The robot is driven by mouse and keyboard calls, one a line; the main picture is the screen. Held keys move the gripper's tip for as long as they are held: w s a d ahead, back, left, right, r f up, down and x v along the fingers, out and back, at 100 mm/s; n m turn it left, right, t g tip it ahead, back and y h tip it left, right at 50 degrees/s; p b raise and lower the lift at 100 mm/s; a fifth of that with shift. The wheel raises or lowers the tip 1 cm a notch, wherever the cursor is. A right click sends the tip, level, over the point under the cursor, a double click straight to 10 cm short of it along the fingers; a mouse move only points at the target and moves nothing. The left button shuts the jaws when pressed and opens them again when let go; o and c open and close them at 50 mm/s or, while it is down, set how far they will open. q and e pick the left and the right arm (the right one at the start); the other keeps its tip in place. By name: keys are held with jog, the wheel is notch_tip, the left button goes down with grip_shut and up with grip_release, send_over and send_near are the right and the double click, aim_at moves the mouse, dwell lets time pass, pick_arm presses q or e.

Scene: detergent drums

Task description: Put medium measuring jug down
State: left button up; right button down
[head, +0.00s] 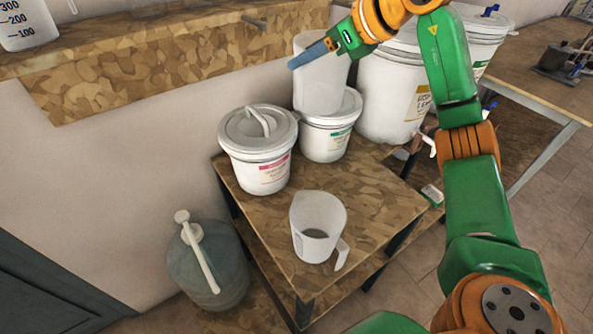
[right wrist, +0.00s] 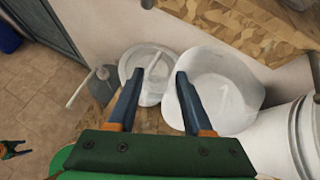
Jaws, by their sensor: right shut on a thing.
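A translucent white measuring jug (head: 321,85) shows upright at the back of the table. Its base overlaps the lid of a green-labelled tub in the head view; I cannot tell whether it touches. My right gripper (head: 306,59) is at the jug's upper part, shut on it, with its fingers spaced apart. In the right wrist view the jug (right wrist: 226,92) lies by the right finger; the exact grip spot is unclear. Another translucent jug (head: 317,228) with a handle stands on the front of the wooden table (head: 377,205).
A pink-labelled tub (head: 259,155) and the green-labelled tub (head: 328,142) stand at the table's back. A big drum (head: 392,95) is right of them. A shelf (head: 180,60) juts from the wall. A canister (head: 207,265) stands left. Table space right of the front jug is clear.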

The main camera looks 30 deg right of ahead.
aim_at(318, 114)
jog(key=s+f+b, duration=0.1)
jog(key=f, duration=0.6)
jog(key=s+d+f+b, duration=0.1)
jog(key=f, duration=0.3)
jog(key=shift+s+d+f+b, duration=0.1)
jog(key=shift+s+f+b, duration=0.2)
jog(key=shift+s+b, duration=0.05)
notch_tip(318, 114, down, 16)
jog(key=shift+w+a+p, duration=0.2)
jog(key=shift+w+p, duration=0.1)
jog(key=shift+w, duration=0.1)
jog(key=shift+c, duration=1.4)
grip_release()
jog(key=shift+r, duration=0.2)
pick_arm(q)
jog(key=shift+s+d+f, duration=0.1)
jog(key=shift+s+f, duration=0.2)
jog(key=shift+f, duration=0.25)
jog(key=shift+s+d+f, duration=0.1)
jog(key=shift+s+f, duration=0.2)
jog(key=shift+f, duration=0.2)
jog(key=shift+r, duration=0.1)
notch_tip(318, 114, down, 2)
jog(key=shift+f+b, duration=0.2)
jog(key=shift+b, duration=0.85)
pick_arm(e)
jog(key=v, duration=1.2)
